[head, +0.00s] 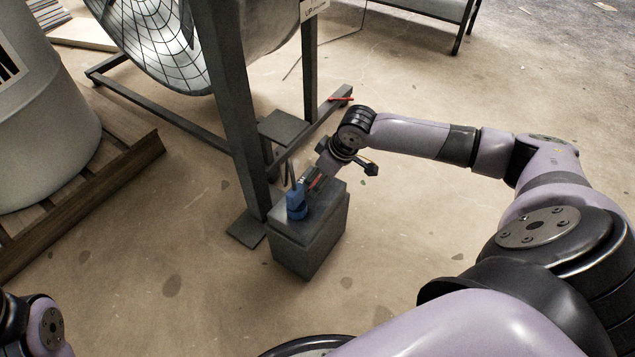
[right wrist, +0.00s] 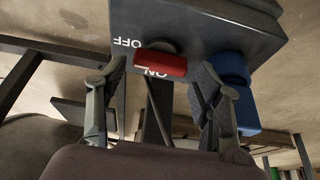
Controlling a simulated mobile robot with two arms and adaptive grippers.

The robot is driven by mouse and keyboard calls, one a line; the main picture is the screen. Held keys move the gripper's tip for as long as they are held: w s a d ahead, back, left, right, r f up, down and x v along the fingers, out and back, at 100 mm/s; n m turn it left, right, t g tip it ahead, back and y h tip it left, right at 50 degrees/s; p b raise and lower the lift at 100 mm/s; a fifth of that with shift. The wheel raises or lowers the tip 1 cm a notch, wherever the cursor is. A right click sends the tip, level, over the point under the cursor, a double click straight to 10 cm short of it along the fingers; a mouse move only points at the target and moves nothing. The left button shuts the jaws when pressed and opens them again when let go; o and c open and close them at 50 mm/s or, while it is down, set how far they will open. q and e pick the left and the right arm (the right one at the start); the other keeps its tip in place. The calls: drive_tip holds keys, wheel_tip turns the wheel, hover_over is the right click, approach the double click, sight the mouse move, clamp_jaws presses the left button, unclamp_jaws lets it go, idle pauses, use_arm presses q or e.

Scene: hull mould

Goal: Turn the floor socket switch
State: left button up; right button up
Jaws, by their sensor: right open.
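The floor socket (head: 308,245) is a dark grey box standing on the floor next to the fan's stand. A blue plug (head: 296,204) sits in its top; it also shows in the right wrist view (right wrist: 236,95). My left gripper is out of view.
A large caged fan (head: 165,40) on a dark metal stand (head: 228,95) rises right behind the box. A pale barrel (head: 45,130) on a wooden pallet (head: 125,165) is at the left. The floor right of the box is clear.

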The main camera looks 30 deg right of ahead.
drive_tip(key=shift+b+x, duration=0.35)
drive_tip(key=shift+x, duration=0.65)
drive_tip(key=shift+c, duration=0.4)
drive_tip(key=shift+r, duration=0.1)
drive_tip(key=c, duration=0.8)
